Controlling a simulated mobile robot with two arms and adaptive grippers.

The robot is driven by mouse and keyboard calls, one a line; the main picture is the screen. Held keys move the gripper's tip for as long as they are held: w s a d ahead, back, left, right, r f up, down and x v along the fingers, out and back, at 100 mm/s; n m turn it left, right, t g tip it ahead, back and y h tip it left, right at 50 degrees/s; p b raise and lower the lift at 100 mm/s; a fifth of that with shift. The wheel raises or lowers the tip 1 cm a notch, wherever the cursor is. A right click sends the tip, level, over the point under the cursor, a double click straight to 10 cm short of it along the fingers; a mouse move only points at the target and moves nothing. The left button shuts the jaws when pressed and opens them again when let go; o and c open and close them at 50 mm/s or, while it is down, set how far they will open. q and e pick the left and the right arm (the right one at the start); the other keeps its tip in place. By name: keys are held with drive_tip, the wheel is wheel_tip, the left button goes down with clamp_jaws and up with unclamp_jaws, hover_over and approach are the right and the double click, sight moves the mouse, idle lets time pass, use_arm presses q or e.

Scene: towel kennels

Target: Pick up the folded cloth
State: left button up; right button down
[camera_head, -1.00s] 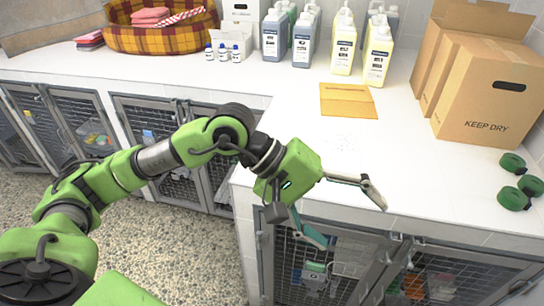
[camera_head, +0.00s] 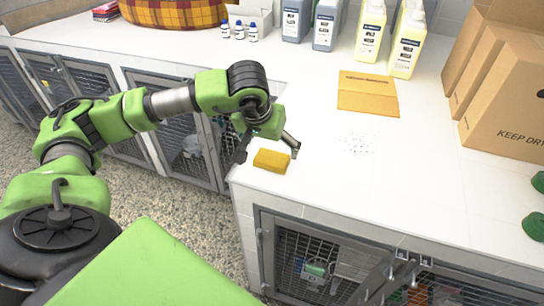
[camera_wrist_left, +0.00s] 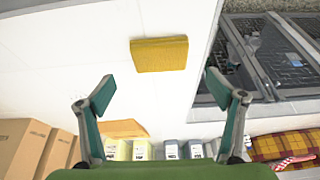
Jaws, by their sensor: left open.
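The folded cloth (camera_head: 272,161) is a small, thick yellow block. It lies flat on the white counter near its front left corner. In the left wrist view the cloth (camera_wrist_left: 159,54) sits above the gap between the fingertips, roughly centred. My left gripper (camera_head: 269,150) points down over the counter right by the cloth, with one finger to each side in the head view. In the left wrist view its fingers (camera_wrist_left: 160,88) are wide apart with nothing between them. Contact with the cloth does not show. My right gripper is in no view.
An orange flat piece (camera_head: 368,94) lies farther back. Grey-blue bottles (camera_head: 326,25) and yellow bottles (camera_head: 407,42) stand behind it. A cardboard box (camera_head: 510,95) and green round objects (camera_head: 535,227) are at right. A plaid basket (camera_head: 172,12) is at back left. Mid-counter is mostly clear.

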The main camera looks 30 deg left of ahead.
sight(271, 158)
use_arm(q)
drive_tip(key=shift+p+x, duration=0.65)
drive_tip(key=shift+x, duration=0.25)
drive_tip(key=x, duration=0.1)
drive_tip(key=p+x, duration=0.1)
drive_tip(key=x, duration=0.1)
drive_tip(key=shift+s+f+p, duration=0.2)
drive_tip(key=shift+p, duration=0.2)
drive_tip(key=shift+w+f, duration=0.1)
drive_tip(key=shift+f, duration=0.25)
drive_tip(key=shift+w+f, duration=0.1)
drive_tip(key=c, duration=1.1)
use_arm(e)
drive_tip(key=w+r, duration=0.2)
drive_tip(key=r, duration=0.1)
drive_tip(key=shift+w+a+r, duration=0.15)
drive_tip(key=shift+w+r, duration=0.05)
